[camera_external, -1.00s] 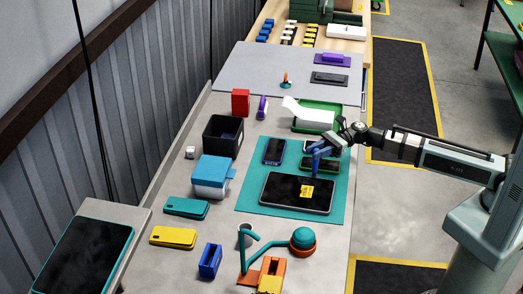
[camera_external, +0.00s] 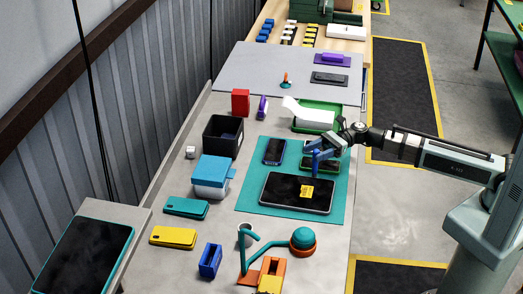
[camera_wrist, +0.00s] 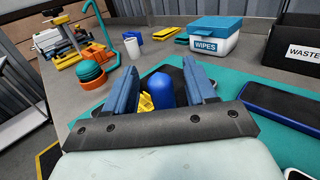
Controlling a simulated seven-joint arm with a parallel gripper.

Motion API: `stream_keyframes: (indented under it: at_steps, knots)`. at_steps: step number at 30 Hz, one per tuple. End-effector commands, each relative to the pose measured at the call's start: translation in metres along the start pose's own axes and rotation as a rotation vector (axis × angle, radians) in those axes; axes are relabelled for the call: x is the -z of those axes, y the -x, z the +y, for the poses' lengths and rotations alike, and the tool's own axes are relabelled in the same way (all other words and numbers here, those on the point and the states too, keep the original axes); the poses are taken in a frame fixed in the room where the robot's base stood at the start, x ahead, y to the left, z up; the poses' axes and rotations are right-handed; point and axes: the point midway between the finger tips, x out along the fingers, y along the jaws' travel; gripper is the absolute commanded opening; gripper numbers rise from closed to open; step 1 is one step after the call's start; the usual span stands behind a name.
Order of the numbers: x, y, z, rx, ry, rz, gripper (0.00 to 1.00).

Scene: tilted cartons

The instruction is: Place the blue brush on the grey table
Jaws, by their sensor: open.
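A blue, round-topped object (camera_wrist: 160,91), possibly the blue brush, shows between my fingers in the wrist view; its lower part is hidden. My gripper (camera_wrist: 162,84) has its two blue fingers apart, one on each side of that object, with no clear contact. In the external view my gripper (camera_external: 318,160) is low over the teal mat (camera_external: 250,199), behind the black tablet (camera_external: 277,190). I cannot separate the blue object from my blue fingers there. The grey worktop (camera_external: 216,223) lies around the mat, and a grey board (camera_external: 250,68) lies farther back.
A phone (camera_external: 274,151) lies left of my gripper. A green tray (camera_external: 330,107) with a white item is behind it. A black bin (camera_external: 223,136), a wipes box (camera_external: 211,176) and a teal-and-orange lamp-like object (camera_external: 302,243) stand around the mat. Bare worktop shows at left.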

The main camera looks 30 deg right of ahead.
Motion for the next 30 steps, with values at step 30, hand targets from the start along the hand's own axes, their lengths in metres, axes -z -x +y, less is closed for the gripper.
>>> stream_keyframes:
  at_steps: [30]
  knots:
    - [-0.001,0.12,0.0,0.0,0.0,0.0,0.55]
